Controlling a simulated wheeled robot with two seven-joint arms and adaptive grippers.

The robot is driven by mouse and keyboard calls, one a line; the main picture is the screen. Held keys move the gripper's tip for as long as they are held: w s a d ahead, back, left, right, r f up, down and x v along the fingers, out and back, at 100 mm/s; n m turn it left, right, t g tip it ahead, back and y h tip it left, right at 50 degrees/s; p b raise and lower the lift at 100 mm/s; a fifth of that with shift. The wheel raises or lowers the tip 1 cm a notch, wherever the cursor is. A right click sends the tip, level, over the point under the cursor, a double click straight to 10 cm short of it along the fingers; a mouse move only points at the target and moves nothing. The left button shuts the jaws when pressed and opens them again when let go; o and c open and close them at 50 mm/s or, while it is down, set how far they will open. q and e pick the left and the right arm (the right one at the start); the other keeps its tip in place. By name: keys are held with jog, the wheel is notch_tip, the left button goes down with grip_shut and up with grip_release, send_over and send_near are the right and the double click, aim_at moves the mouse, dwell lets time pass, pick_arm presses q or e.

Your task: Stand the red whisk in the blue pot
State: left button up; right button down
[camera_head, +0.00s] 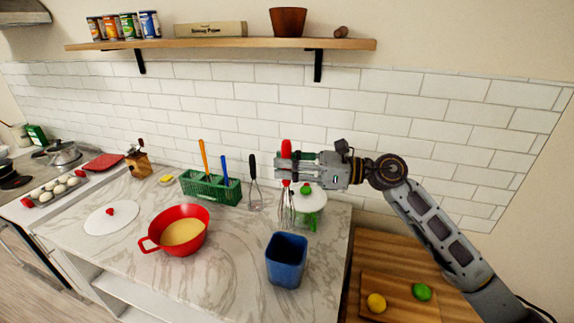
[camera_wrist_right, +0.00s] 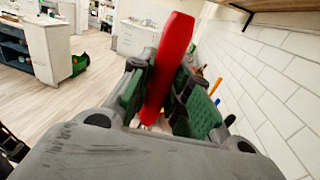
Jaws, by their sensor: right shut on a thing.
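My right gripper (camera_head: 288,163) reaches in from the right and is shut on the red whisk (camera_head: 286,149) by its handle. The whisk hangs roughly upright, with its wire loops pointing down, over the back of the counter. In the right wrist view the red handle of the whisk (camera_wrist_right: 168,65) stands between the two fingers of the gripper (camera_wrist_right: 163,100). The blue pot (camera_head: 287,262) is an open, square, upright container near the counter's front right, nearer the camera than the whisk. My left gripper is not in view.
A black-handled whisk (camera_head: 254,181), a green basket (camera_head: 210,187) and a red pan (camera_head: 182,230) are to the left. A wall shelf (camera_head: 220,43) runs above.

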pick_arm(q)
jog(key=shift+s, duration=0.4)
pick_arm(e)
jog(key=shift+s, duration=0.1)
